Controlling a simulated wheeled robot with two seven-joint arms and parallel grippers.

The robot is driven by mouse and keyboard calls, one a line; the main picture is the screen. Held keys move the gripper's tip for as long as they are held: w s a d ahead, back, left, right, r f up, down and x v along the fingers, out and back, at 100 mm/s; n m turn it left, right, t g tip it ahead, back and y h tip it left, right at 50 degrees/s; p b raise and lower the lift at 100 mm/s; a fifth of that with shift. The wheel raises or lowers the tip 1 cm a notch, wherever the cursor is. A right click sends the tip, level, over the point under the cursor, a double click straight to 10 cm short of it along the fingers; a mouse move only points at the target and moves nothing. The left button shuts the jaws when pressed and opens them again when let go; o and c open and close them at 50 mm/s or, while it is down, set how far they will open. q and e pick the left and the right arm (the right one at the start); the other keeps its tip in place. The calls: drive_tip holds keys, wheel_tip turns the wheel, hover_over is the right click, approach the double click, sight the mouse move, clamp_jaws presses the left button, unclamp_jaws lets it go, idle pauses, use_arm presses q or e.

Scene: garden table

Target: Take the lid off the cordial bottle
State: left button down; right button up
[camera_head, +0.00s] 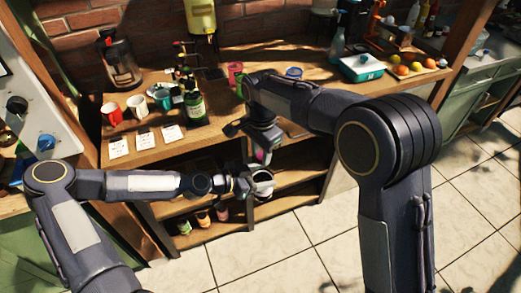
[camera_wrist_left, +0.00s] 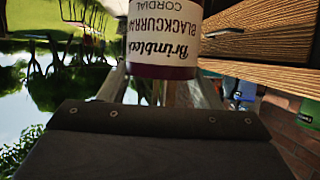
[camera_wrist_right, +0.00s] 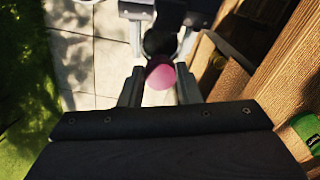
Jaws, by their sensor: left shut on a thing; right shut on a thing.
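The cordial bottle (camera_head: 264,184) is held in front of the table's shelves, its label pale in the head view. In the left wrist view the bottle (camera_wrist_left: 165,35) shows a white label reading blackcurrant cordial, with dark liquid. My left gripper (camera_head: 246,185) is shut on the bottle's side. The pink lid (camera_wrist_right: 160,77) sits between the fingers of my right gripper (camera_wrist_right: 160,92), which is shut on it above the bottle. The dark bottle neck lies just beyond the lid in the right wrist view. I cannot tell whether lid and neck are touching.
The wooden table (camera_head: 205,135) behind carries a green bottle (camera_head: 194,103), mugs, white cards and a teal scale (camera_head: 362,67). Open shelves (camera_head: 290,180) lie close behind the held bottle, with several small pots low down. The tiled floor (camera_head: 290,245) in front is clear.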

drive_tip(key=n, duration=0.5)
drive_tip(key=shift+s+d+n, duration=0.2)
drive_tip(key=shift+n, duration=0.2)
drive_tip(key=n, duration=0.2)
drive_tip(key=shift+n, duration=0.4)
drive_tip(key=n, duration=0.5)
drive_tip(key=shift+w+d, duration=0.15)
drive_tip(key=shift+d, duration=0.1)
drive_tip(key=n, duration=0.5)
drive_tip(key=shift+w+d+n, duration=0.1)
drive_tip(key=shift+w+n, duration=0.15)
drive_tip(key=shift+n, duration=0.05)
drive_tip(key=n, duration=0.2)
drive_tip(key=shift+w+n, duration=0.1)
drive_tip(key=shift+n, duration=0.2)
drive_tip(key=n, duration=0.5)
drive_tip(key=shift+w, duration=0.2)
drive_tip(key=n, duration=0.5)
drive_tip(key=shift+w+n, duration=0.15)
drive_tip(key=shift+n, duration=0.15)
drive_tip(key=n, duration=0.4)
drive_tip(key=shift+a, duration=0.25)
drive_tip(key=shift+r, duration=0.1)
